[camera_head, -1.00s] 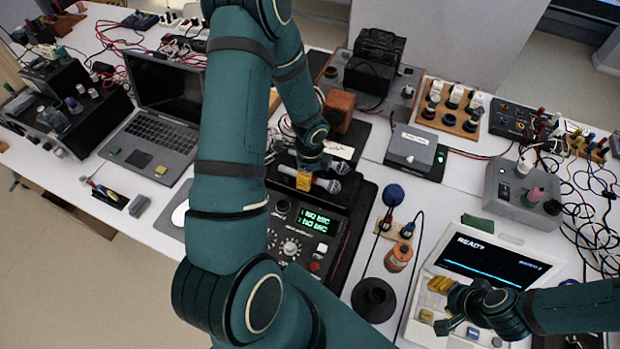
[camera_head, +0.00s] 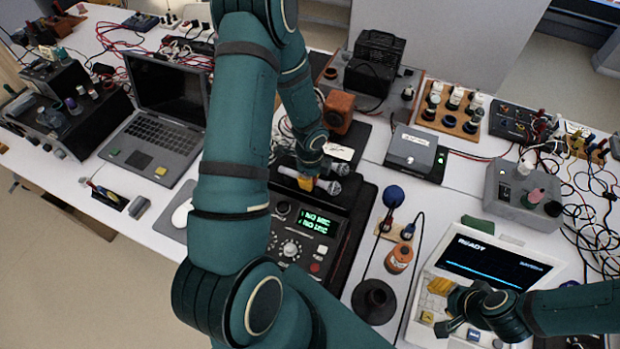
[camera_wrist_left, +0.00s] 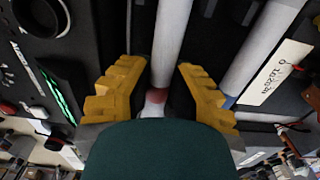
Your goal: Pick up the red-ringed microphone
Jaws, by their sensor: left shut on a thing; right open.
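The red-ringed microphone (camera_wrist_left: 168,45) has a pale grey shaft and a red band, and passes between the yellow fingers of my left gripper (camera_wrist_left: 160,92) in the left wrist view. The gripper is shut on it; the green palm hides its lower part. In the head view, my left gripper (camera_head: 318,184) is at the nearer microphone (camera_head: 294,173), low over the dark mixer unit. A second microphone (camera_wrist_left: 262,48) with a blue ring lies beside it, to the right in the wrist view. My right gripper (camera_head: 449,312) is open and empty over the white device at lower right.
The mixer (camera_head: 338,232) shows a green "NO MIC" display. An open laptop (camera_head: 152,138) stands left. Loose cables lie at far right.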

